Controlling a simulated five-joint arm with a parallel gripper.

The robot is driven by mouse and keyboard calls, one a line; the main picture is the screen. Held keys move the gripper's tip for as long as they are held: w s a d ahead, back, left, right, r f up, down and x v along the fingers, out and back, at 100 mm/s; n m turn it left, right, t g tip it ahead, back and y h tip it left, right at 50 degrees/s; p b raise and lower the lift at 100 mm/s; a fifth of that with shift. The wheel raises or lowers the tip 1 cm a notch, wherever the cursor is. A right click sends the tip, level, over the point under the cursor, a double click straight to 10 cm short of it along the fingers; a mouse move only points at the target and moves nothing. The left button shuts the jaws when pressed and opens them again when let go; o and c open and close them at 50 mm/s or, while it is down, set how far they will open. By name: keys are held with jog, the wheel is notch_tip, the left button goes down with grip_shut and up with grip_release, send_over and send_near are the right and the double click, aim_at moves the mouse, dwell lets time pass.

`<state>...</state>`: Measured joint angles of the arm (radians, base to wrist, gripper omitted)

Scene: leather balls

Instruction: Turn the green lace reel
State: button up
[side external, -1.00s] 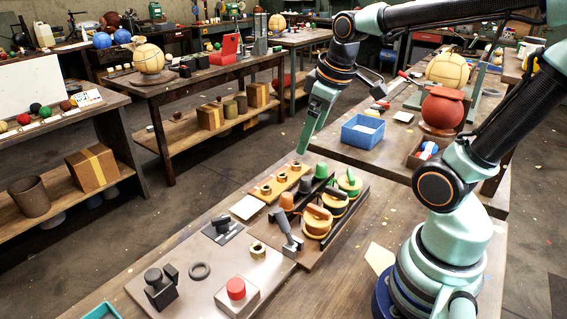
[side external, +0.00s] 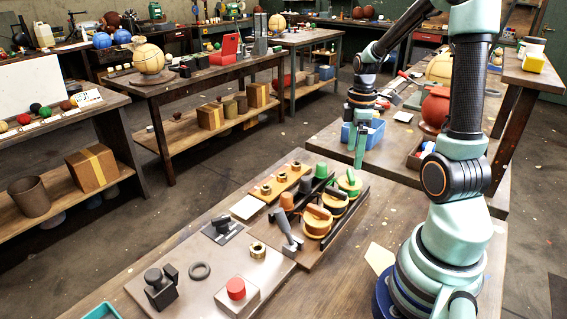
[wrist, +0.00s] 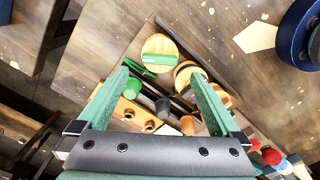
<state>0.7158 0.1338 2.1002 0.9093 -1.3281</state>
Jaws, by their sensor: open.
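The green lace reel (side external: 349,181) stands at the far right end of the row of reels in the side view, with a green handle on top of a pale round disc. In the wrist view the green lace reel (wrist: 161,48) lies just beyond the fingertips, in the middle. My gripper (side external: 359,161) points down above and behind it in the side view, apart from it. In the wrist view my gripper (wrist: 161,72) is open, with its two green fingers spread and nothing between the tips touching them.
A wooden block with metal nuts (side external: 282,181) lies to the left. A blue bin (side external: 376,134) is behind my gripper.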

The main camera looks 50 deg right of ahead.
aim_at(351, 174)
jog(key=shift+f, duration=3.2)
jog(key=c, duration=1.3)
